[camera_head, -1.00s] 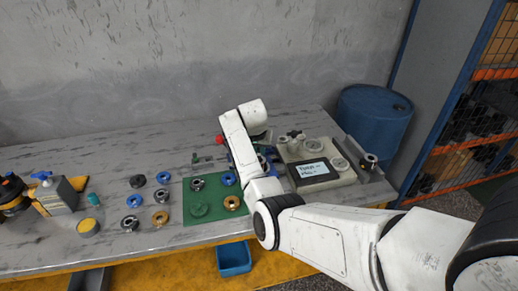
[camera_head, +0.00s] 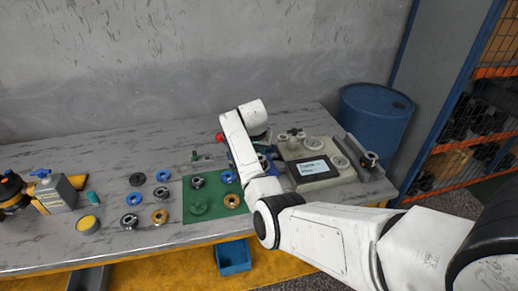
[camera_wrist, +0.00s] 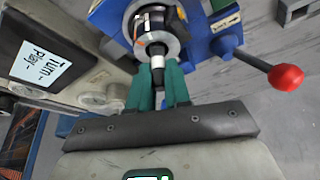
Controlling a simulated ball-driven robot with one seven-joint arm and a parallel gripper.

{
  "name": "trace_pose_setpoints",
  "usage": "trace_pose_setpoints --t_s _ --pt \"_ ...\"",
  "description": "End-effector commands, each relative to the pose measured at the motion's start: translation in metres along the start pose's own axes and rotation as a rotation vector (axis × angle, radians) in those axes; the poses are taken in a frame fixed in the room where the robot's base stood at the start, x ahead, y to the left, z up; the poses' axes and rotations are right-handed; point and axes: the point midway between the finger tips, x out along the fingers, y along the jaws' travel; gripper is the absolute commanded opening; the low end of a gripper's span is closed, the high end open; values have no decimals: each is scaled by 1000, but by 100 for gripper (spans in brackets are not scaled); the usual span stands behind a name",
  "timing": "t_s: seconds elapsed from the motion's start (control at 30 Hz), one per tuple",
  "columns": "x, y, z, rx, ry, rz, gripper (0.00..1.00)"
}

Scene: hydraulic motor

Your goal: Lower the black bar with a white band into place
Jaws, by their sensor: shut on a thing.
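In the wrist view, the green fingertips of my gripper (camera_wrist: 159,80) are shut on the black bar with a white band (camera_wrist: 158,60). The bar's far end points at a round metal part (camera_wrist: 155,26) held in a blue fixture (camera_wrist: 197,30). Its end lies at or over the opening of that part; I cannot tell how deep it reaches. In the head view, my white arm hides the gripper and the bar, and part of the blue fixture (camera_head: 264,163) shows beside it.
A red ball handle (camera_wrist: 285,77) sticks out from the fixture. A beige machine with a screen (camera_head: 314,170) stands close on the right in the head view. A green mat (camera_head: 215,210) with several rings lies at the front. A blue barrel (camera_head: 375,125) stands behind the bench.

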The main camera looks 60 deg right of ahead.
Motion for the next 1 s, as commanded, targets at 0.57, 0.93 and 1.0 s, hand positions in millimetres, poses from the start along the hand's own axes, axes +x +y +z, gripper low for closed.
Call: trace_pose_setpoints --t_s 0.57,0.93,1.0 --pt "2 0 0 0 0 0 32" --pt "2 0 1 0 -1 0 51" --pt "2 0 1 0 -1 0 58"
